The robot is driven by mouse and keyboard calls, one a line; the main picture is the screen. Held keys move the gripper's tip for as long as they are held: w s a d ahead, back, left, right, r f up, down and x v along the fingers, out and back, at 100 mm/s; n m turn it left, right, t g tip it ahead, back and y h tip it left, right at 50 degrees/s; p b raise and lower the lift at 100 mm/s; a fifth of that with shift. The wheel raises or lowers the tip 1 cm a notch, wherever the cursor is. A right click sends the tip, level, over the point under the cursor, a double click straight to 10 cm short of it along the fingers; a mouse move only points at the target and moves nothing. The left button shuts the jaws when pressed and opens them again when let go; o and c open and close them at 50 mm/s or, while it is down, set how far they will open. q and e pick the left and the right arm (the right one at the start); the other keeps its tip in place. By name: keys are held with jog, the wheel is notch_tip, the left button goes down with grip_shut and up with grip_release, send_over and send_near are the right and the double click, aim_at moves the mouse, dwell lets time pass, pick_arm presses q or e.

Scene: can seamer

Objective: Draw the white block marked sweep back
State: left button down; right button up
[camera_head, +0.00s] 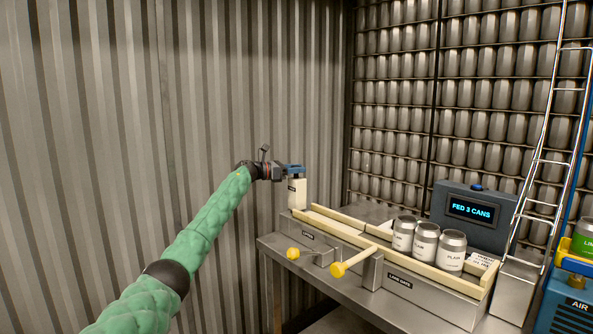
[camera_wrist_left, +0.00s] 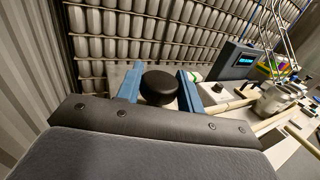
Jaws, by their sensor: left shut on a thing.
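The white block (camera_head: 297,193) stands at the far left end of the machine's lane, with a small dark label whose text is too small to read. My left gripper (camera_head: 293,169) is at its top. In the left wrist view, the blue fingers (camera_wrist_left: 160,88) stand on both sides of a round black knob (camera_wrist_left: 160,84) and are shut on it. The block below the knob is mostly hidden in that view. My right gripper is in neither view.
Three cans (camera_head: 426,243) stand along the cream-railed lane (camera_head: 350,236). A yellow-knobbed lever (camera_head: 352,262) juts out in front. A display box (camera_head: 472,212) reads "FED 3 CANS". A wire chute (camera_head: 540,150) rises at right, beside a blue AIR unit (camera_head: 570,305). A corrugated wall is behind my arm.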

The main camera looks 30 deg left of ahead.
pick_arm(q)
jog(key=c, duration=1.2)
grip_release()
jog(key=shift+a+r, duration=0.2)
jog(key=shift+a, duration=0.05)
jog(key=shift+o, duration=1.4)
jog(key=shift+w+a+f, duration=0.1)
jog(key=shift+f, duration=0.1)
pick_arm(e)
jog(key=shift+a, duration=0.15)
pick_arm(q)
jog(key=shift+s+a, duration=0.3)
jog(key=shift+s, duration=0.1)
jog(key=b+v, duration=0.1)
jog(key=v, duration=0.6)
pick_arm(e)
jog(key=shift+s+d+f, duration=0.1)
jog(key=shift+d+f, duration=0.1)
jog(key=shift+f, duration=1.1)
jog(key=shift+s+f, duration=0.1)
